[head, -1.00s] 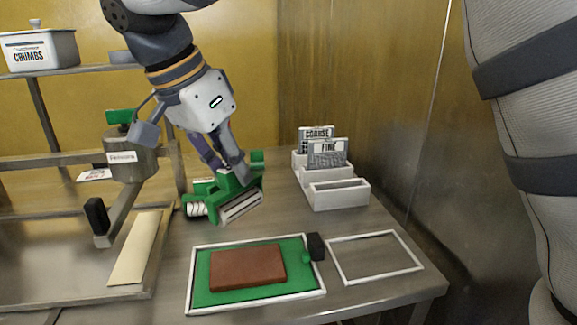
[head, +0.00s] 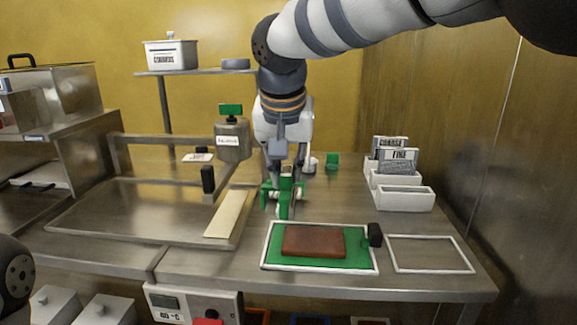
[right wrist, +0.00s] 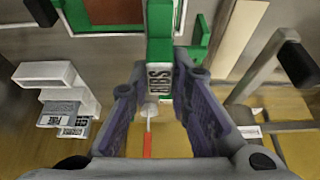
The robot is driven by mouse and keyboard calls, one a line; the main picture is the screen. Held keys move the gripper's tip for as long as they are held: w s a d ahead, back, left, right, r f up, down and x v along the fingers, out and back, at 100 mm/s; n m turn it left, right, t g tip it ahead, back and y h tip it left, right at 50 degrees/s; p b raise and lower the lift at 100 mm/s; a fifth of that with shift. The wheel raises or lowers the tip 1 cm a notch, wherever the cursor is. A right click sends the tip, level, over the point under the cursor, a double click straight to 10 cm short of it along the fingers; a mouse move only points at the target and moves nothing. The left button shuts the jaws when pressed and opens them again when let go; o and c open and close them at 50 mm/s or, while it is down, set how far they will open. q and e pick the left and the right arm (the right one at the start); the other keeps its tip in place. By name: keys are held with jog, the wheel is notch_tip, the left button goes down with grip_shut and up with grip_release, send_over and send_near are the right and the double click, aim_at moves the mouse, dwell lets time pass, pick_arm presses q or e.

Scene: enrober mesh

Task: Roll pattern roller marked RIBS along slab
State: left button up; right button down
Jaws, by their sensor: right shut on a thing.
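My right gripper (head: 284,178) is shut on the green handle of the RIBS pattern roller (head: 284,200). In the right wrist view the roller's green block (right wrist: 160,40) carries the label RIBS, between the gripper fingers (right wrist: 160,110). The roller is beyond the back left corner of the mat; I cannot tell whether it touches the table. The brown slab (head: 313,240) lies flat on a green mat (head: 358,250) with a white frame, nearer than the roller and to its right. The roller's cylinder is mostly hidden. My left gripper is out of view.
A white rack (head: 405,199) with cards COARSE and FINE stands at right. An empty white frame (head: 432,270) lies right of the mat, with a black block (head: 375,235) between. A long pale strip (head: 229,214) lies left of the roller. A small green object (head: 332,160) stands behind.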

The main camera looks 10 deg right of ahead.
aim_at(287, 194)
notch_tip(287, 194, down, 5)
jog(key=shift+r, duration=0.1)
jog(key=shift+s+d, duration=0.1)
jog(key=shift+d, duration=0.25)
jog(key=s+d, duration=0.1)
jog(key=d, duration=0.5)
jog(key=s+d, duration=0.1)
jog(key=d, duration=0.2)
jog(key=shift+s+d+f, duration=0.2)
jog(key=shift+s+f, duration=0.1)
jog(key=shift+s, duration=0.05)
jog(key=shift+f, duration=0.45)
dwell(0.4)
jog(key=shift+w+a, duration=0.15)
jog(key=shift+a, duration=0.4)
jog(key=shift+w+a, duration=0.15)
jog(key=shift+a, duration=0.4)
jog(key=shift+a, duration=0.25)
jog(key=shift+w+a, duration=0.25)
jog(key=shift+a, duration=0.55)
jog(key=shift+w+a, duration=0.25)
jog(key=shift+a, duration=0.5)
jog(key=shift+w+a, duration=0.1)
jog(key=shift+a, duration=0.2)
jog(key=shift+w+a, duration=0.2)
jog(key=shift+a, duration=0.5)
